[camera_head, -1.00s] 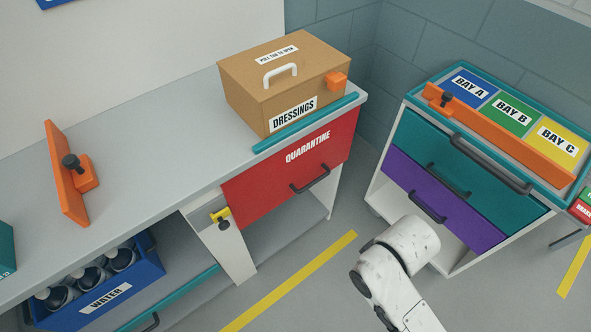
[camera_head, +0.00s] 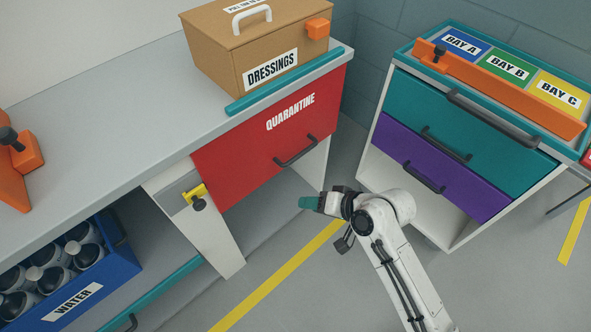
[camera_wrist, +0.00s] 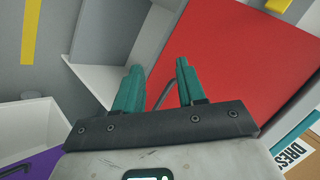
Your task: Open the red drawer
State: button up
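The red drawer (camera_head: 250,150), marked QUARANTINE, sits shut under the grey counter. Its dark bar handle (camera_head: 296,152) is on the right part of its front. My gripper (camera_head: 308,203) has teal fingers and is just right of and below the handle in the head view, pointing toward the drawer. In the wrist view the two fingers of my gripper (camera_wrist: 156,85) stand apart with nothing held. The red front (camera_wrist: 240,70) fills the right of that view, and part of the handle (camera_wrist: 166,94) shows between the fingers, apparently beyond them.
A yellow latch-like piece (camera_head: 196,194) is on the post left of the drawer. A DRESSINGS box (camera_head: 255,60) stands on the counter (camera_head: 100,130). A cabinet with teal and purple drawers (camera_head: 440,165) stands at right. Floor with a yellow line (camera_head: 275,278) lies between.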

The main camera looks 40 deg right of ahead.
jog(key=w+d+f+m+t+h+b, duration=0.1)
jog(key=w+d+f+m+t+b, duration=0.2)
jog(key=w+d+m+t+b, duration=0.15)
jog(key=m+t+h+b, duration=0.1)
jog(key=m+t+h, duration=0.1)
jog(key=m, duration=0.3)
send_near(296, 156)
jog(key=shift+g, duration=0.25)
jog(key=b+x, duration=0.1)
jog(key=x, duration=0.9)
jog(key=shift+w+d+f, duration=0.1)
jog(key=shift+f, duration=0.15)
grip_shut()
